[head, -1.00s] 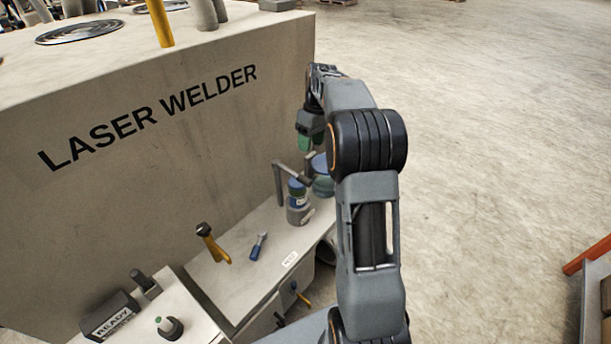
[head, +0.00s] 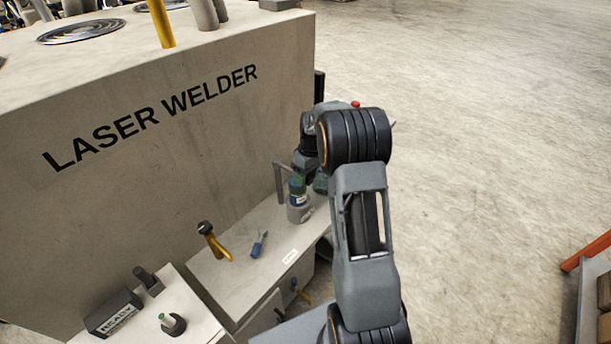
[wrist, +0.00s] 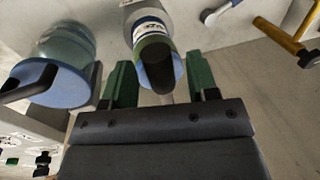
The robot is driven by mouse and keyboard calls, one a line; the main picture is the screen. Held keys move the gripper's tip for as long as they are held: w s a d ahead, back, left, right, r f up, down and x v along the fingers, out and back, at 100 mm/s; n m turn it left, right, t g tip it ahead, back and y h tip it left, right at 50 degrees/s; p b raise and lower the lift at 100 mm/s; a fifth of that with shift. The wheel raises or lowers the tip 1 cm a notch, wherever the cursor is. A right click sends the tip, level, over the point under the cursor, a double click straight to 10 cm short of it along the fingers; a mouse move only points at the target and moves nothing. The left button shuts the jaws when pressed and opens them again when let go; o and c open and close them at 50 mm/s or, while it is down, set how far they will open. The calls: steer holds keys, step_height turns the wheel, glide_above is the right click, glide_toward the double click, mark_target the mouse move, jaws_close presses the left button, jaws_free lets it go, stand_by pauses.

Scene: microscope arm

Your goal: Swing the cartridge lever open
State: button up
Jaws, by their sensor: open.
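My gripper (head: 300,181) is over the far end of the ledge beside the laser welder. In the wrist view its two green fingers (wrist: 158,66) are apart, with nothing clamped. A grey cylinder with a white label and blue ring (head: 299,206) stands just below; in the wrist view this cylinder (wrist: 147,18) lies ahead, and a dark rounded piece (wrist: 156,62) at its blue end shows between the fingers. I cannot tell whether they touch. I cannot tell for sure which part is the cartridge lever. A yellow lever with a dark knob (head: 214,242) stands nearer on the ledge.
A blue-lidded jar (wrist: 62,84) with a dark handle is close left of my fingers in the wrist view. A grey bent post (head: 280,182) rises beside the cylinder. A blue-handled piece (head: 258,245) lies on the ledge. The welder wall (head: 170,180) bounds the left; the floor right is open.

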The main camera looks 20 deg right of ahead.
jaws_close()
stand_by(0.5)
